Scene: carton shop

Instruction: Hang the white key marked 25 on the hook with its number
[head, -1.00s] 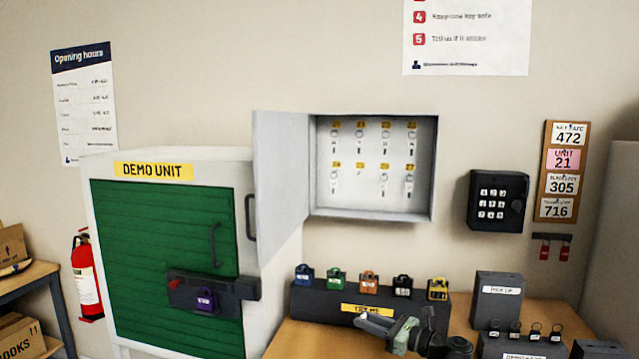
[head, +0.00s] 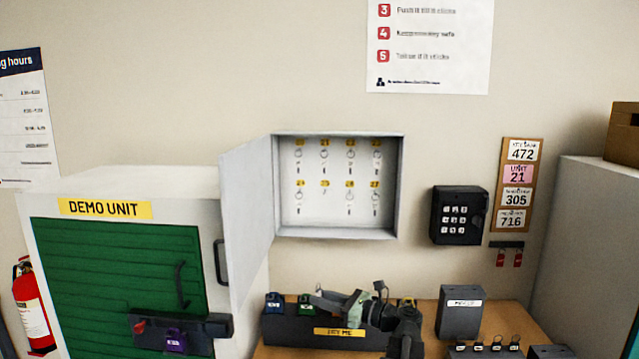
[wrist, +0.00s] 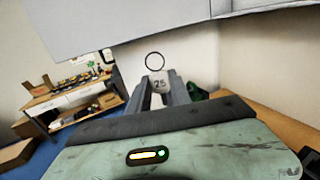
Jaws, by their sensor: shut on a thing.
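The white key tag marked 25 (wrist: 160,84), with a dark ring above it, shows in the wrist view between the fingertips of my gripper (wrist: 160,97), which is shut on it. In the head view my gripper (head: 322,302) is in front of the padlock stand, below the key cabinet; the key cannot be made out there. The open key cabinet (head: 400,190) has two rows of numbered hooks with yellow labels. Keys hang under most labels. The hook place under label 25 (head: 325,184), lower row, second from left, shows no key.
The cabinet door (head: 245,215) stands open at its left, beside the demo unit (head: 110,275). Padlocks on a dark stand (head: 285,328) lie below. A black keypad box (head: 460,215) and number board (head: 516,185) are right of the cabinet. The pick-up box (head: 460,312) stands on the bench.

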